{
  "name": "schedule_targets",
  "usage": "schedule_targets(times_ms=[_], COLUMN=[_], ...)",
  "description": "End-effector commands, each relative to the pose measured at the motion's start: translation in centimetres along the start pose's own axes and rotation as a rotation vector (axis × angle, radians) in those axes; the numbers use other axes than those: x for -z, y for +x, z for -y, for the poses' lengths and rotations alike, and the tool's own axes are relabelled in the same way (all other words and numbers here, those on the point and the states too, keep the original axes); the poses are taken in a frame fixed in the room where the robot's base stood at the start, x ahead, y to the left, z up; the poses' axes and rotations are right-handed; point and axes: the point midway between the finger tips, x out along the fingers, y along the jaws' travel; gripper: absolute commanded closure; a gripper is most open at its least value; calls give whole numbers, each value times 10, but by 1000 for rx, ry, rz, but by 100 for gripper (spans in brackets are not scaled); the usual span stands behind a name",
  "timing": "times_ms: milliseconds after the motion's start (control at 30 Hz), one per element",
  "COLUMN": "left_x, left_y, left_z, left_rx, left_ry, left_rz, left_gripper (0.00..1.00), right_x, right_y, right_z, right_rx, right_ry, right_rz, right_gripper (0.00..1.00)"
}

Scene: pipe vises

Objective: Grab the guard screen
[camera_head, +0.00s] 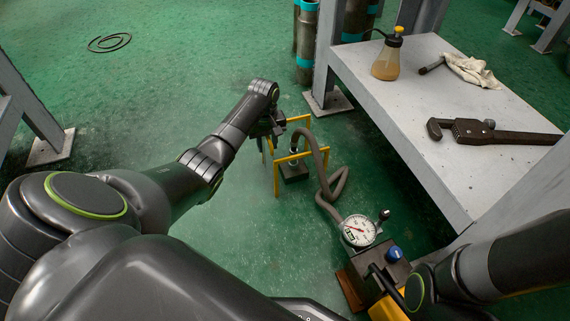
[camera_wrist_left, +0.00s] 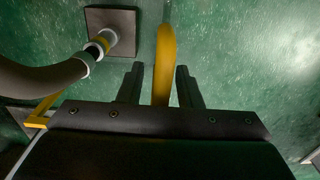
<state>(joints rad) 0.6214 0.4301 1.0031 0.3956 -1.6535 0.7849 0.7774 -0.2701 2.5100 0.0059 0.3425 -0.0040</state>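The guard screen (camera_head: 296,157) is a yellow tubular frame standing on the green floor around a hose fitting on a dark block. My left gripper (camera_head: 272,132) is at the frame's upper left side in the head view, its fingers mostly hidden there. In the left wrist view the two fingers (camera_wrist_left: 158,70) are apart, one on each side of a yellow bar of the guard screen (camera_wrist_left: 163,45). A gap shows between the left finger and the bar; the right finger is very close to it. My right gripper is not visible; only part of the right arm shows.
A grey hose (camera_head: 328,183) runs from the fitting to a pump with a round gauge (camera_head: 358,230). A grey table (camera_head: 425,100) to the right holds a pipe wrench (camera_head: 495,132), a spray bottle (camera_head: 387,60) and a rag (camera_head: 471,70).

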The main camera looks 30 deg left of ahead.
Motion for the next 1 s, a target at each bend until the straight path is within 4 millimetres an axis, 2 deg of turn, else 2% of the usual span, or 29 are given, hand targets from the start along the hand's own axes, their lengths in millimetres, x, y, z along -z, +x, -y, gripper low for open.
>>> schedule_targets(times_ms=[200, 467, 1000], left_x=[0, 0, 0], left_y=[0, 0, 0], left_z=[0, 0, 0], left_rx=[0, 0, 1], left_ry=[0, 0, 0], left_rz=[0, 0, 1], left_gripper=[68, 100, 100], right_x=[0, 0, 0], right_y=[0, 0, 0], right_z=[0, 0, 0], right_rx=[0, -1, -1], right_ry=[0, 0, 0], right_rz=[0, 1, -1], right_gripper=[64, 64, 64])
